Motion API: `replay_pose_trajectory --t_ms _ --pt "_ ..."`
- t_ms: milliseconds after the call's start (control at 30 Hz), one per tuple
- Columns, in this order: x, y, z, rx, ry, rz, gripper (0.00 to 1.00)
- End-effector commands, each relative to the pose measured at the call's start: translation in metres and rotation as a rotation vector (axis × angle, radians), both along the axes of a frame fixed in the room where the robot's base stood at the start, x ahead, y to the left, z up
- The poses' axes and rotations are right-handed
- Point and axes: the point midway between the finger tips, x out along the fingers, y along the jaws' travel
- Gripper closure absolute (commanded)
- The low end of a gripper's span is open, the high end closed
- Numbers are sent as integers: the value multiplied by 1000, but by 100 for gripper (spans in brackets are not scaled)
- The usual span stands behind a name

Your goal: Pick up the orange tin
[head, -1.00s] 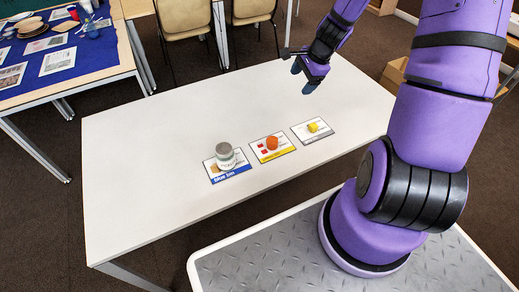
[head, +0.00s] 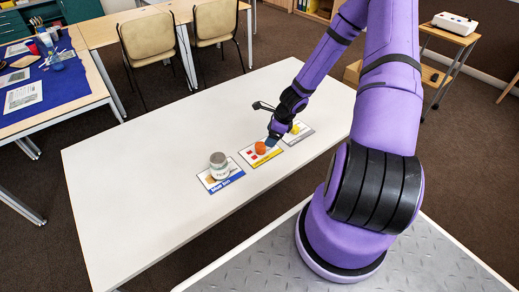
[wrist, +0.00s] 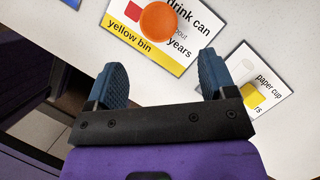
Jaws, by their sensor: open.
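The orange tin (head: 260,148) stands on the yellow-banded card (head: 249,160) on the white table. In the wrist view the orange tin (wrist: 158,22) shows from above as a round orange top, ahead of the fingers and partly on the printed card (wrist: 150,48). My gripper (head: 272,141) is just right of the tin in the head view, above the table. In the wrist view my gripper (wrist: 162,80) has its two blue fingers wide apart with nothing between them. The tin lies beyond the fingertips, apart from them.
A grey-lidded jar (head: 219,166) stands on a blue-banded card (head: 228,184) to the left. A small yellow object (head: 295,130) sits on a grey-banded card (head: 301,137) to the right. The white table's (head: 130,170) left part is bare. Chairs (head: 148,45) stand behind.

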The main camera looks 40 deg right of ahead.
Motion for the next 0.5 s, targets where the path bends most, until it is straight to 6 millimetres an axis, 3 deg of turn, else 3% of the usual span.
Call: replay_pose_trajectory --t_ms 200,500 --pt "6 7 -21 3 0 1 23" --pt "11 13 -33 1 0 3 23"
